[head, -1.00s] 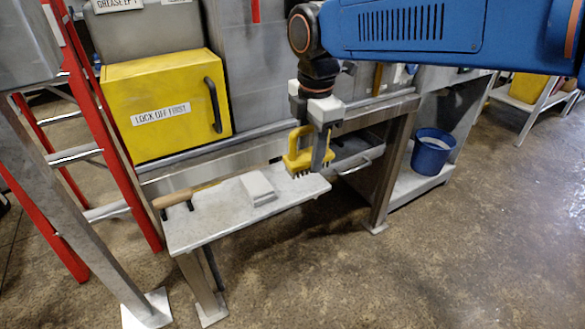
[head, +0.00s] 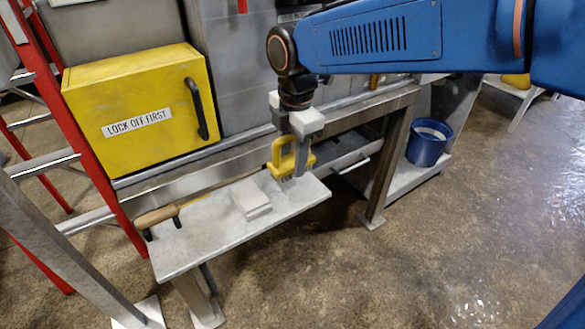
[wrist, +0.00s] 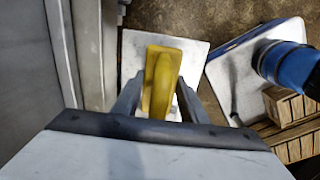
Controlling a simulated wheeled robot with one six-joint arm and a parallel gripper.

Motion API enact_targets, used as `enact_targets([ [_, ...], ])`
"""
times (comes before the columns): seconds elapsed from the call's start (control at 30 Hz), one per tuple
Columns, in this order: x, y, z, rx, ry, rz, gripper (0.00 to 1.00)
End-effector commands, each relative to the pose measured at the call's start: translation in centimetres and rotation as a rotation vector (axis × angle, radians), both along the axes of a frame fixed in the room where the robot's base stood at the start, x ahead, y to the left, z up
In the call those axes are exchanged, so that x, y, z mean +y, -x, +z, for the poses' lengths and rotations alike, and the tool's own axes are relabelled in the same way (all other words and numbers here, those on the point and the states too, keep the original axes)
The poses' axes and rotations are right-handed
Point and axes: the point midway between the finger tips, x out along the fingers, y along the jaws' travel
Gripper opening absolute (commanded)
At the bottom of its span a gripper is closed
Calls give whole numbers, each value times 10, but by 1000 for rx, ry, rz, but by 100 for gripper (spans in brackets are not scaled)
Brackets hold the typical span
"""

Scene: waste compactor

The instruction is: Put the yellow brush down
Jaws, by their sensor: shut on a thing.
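The yellow brush (head: 276,163) has a looped handle and dark bristles at its underside. My gripper (head: 297,165) is shut on it, pointing down over the right end of a grey bench top (head: 200,235). The bristles are at or just above the bench surface; I cannot tell whether they touch. In the wrist view the yellow brush (wrist: 160,80) sits between the two grey fingers (wrist: 158,100), and its lower part is hidden.
A pale block (head: 251,202) lies on the bench left of the brush. A wooden-handled tool (head: 155,216) lies along its back edge. A yellow "LOCK OFF FIRST" box (head: 140,115), a red ladder (head: 85,150) and a blue bucket (head: 428,145) stand around. Bare bench shows near the front.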

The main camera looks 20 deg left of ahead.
Motion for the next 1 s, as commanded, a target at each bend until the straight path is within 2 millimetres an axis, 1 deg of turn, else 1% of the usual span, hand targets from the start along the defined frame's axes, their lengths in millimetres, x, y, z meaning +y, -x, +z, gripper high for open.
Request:
enact_targets([
  [0.2, -1, 0, -26, 3, 3, 0, 3],
  [0.3, 0, 0, -34, 1, 2, 0, 3],
  [0.63, 0, 0, -36, 1, 1, 0, 3],
  [0.67, 0, 0, -37, 1, 1, 0, 41],
  [0.7, 0, 0, -37, 1, 1, 0, 51],
  [0.73, 0, 0, -37, 1, 1, 0, 58],
  [1.0, 0, 0, -36, 1, 1, 0, 58],
])
